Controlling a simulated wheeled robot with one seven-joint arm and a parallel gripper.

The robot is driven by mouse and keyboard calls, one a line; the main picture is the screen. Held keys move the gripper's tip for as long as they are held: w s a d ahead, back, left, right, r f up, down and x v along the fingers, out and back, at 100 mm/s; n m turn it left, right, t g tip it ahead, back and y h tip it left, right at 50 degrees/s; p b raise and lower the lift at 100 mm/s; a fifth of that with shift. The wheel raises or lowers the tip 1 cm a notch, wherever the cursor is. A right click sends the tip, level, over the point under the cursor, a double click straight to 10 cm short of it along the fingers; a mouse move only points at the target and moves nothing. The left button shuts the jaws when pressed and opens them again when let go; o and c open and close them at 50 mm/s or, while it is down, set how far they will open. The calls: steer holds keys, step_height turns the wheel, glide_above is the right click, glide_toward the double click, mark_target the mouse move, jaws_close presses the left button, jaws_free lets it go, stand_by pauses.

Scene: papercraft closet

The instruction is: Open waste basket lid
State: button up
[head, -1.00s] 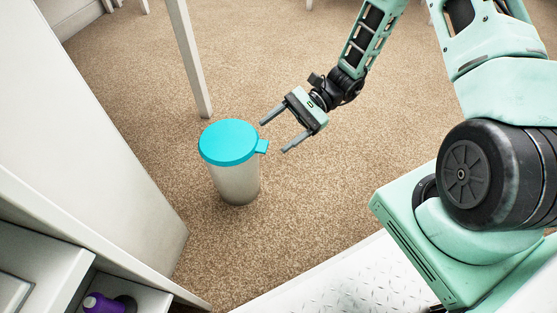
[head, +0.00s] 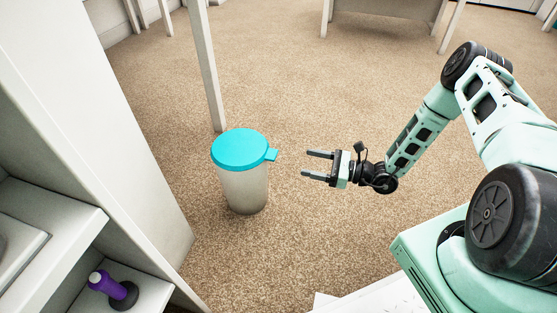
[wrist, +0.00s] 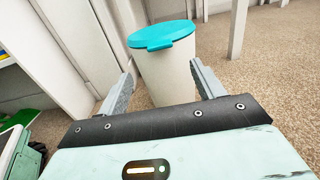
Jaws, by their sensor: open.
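The waste basket (head: 244,190) stands upright on the carpet, pale with a turquoise lid (head: 238,149) that is shut. A small tab (head: 271,155) sticks out from the lid's right side, toward my gripper. My gripper (head: 311,164) is open and empty, to the right of the basket and apart from it, with its fingers pointing left at it. In the wrist view the basket (wrist: 167,77) and its lid (wrist: 161,33) show ahead between the two fingers (wrist: 160,82), with the tab (wrist: 160,46) facing me.
A white table leg (head: 210,75) stands just behind the basket. A white cabinet side (head: 120,130) and shelves with a purple object (head: 108,287) are at the left. The carpet (head: 310,90) behind and right of the basket is open.

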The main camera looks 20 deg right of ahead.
steer(key=b+x, duration=0.4)
steer(key=x, duration=0.7)
